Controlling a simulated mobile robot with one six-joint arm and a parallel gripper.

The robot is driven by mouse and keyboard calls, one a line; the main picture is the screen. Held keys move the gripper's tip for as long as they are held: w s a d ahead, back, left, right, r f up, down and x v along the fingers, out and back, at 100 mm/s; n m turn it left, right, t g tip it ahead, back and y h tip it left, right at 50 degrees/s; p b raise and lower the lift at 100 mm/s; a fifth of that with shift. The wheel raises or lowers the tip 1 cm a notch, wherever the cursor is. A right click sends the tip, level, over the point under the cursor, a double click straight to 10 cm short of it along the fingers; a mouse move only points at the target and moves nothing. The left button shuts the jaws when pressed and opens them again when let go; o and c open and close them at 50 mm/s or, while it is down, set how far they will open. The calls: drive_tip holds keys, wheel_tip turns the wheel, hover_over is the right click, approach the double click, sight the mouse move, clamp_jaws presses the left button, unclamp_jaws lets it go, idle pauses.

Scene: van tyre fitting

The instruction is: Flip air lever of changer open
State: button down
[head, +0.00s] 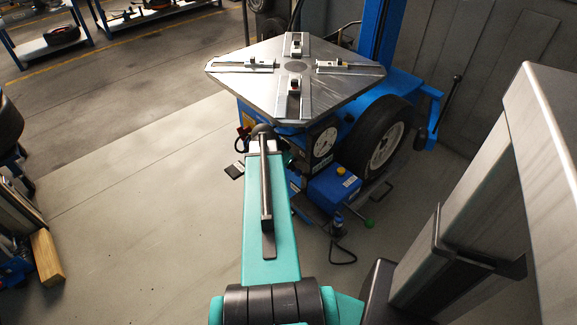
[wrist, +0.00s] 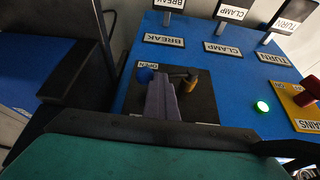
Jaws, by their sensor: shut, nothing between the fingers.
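The tyre changer (head: 345,185) is a blue machine with a grey turntable (head: 295,78) on top. In the wrist view, a dark plate (wrist: 205,108) on its blue panel carries the air valve, with a brass-coloured body (wrist: 191,84). A dark lever runs left from the valve, and a blue ball knob (wrist: 145,75) shows beside the "OPEN" label (wrist: 148,64). My gripper (wrist: 163,83) is shut and empty. Its fingers reach over the plate between knob and brass body, hiding part of the lever. I cannot tell whether they touch it. In the head view my arm hides the gripper.
Labelled BREAK, CLAMP and TURN controls (wrist: 230,12) stand along the panel's far edge. A wheel (head: 380,140) stands at the changer's right side.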

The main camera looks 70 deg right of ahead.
drive_tip(key=s+f, duration=0.1)
drive_tip(key=s+a+f+b, duration=0.1)
drive_tip(key=s, duration=0.1)
drive_tip(key=shift+a+f, duration=0.2)
drive_tip(key=shift+f, duration=0.2)
drive_tip(key=shift+b, duration=0.3)
drive_tip(key=w+d+p+v, duration=0.1)
drive_tip(key=w+p+v, duration=0.1)
drive_tip(key=p+v, duration=0.8)
wheel_tip(320, 180, up, 4)
drive_tip(key=shift+w+a+r+h+p, duration=0.15)
drive_tip(key=shift+w+a+h+p, duration=0.25)
drive_tip(key=shift+a, duration=0.55)
drive_tip(key=shift+w, duration=0.15)
idle(0.7)
